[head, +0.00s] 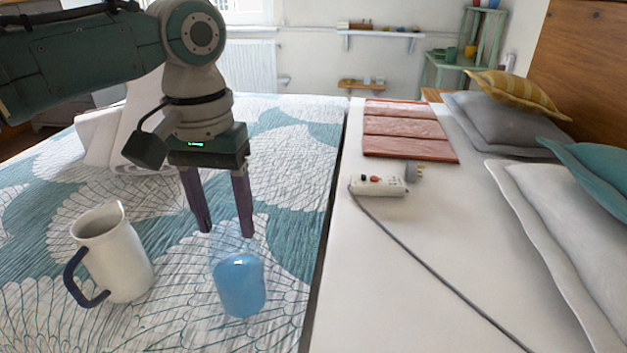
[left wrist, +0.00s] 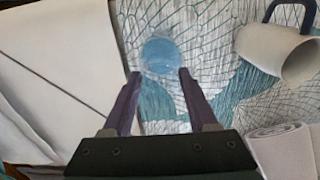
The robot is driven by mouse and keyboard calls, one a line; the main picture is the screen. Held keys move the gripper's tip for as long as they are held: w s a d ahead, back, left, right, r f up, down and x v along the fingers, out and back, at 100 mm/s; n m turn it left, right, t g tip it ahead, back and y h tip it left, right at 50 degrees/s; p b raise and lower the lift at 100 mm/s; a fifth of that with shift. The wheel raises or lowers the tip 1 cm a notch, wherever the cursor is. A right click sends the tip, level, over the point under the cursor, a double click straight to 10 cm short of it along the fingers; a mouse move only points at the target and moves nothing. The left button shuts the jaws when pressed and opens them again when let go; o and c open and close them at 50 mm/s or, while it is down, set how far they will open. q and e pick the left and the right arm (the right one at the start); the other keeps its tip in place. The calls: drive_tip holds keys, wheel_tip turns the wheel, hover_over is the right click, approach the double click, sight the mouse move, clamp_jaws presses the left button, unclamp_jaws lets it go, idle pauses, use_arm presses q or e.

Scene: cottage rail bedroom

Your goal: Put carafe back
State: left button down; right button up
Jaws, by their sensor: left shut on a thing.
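The carafe (head: 240,288) is clear glass with a blue lower part, and it is upright over the patterned bed at the lower middle of the head view. My left gripper (head: 228,234) points down from above, with its two dark fingers on either side of the carafe's faint clear top, shut on it. In the left wrist view the carafe's blue round (left wrist: 162,54) shows just beyond the fingertips (left wrist: 159,74). I cannot tell whether its base touches the bed. My right gripper is not in view.
A white jug (head: 113,255) with a dark blue handle stands left of the carafe. A rolled white towel (head: 97,138) lies behind it. On the white surface at right are a power strip (head: 378,185) with a cord, a reddish folded panel (head: 405,130) and pillows (head: 500,122).

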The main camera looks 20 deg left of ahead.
sight(236, 263)
use_arm(q)
drive_tip(key=shift+f, duration=1.25)
drive_tip(key=shift+f, duration=0.15)
drive_tip(key=shift+c, duration=0.9)
unclamp_jaws()
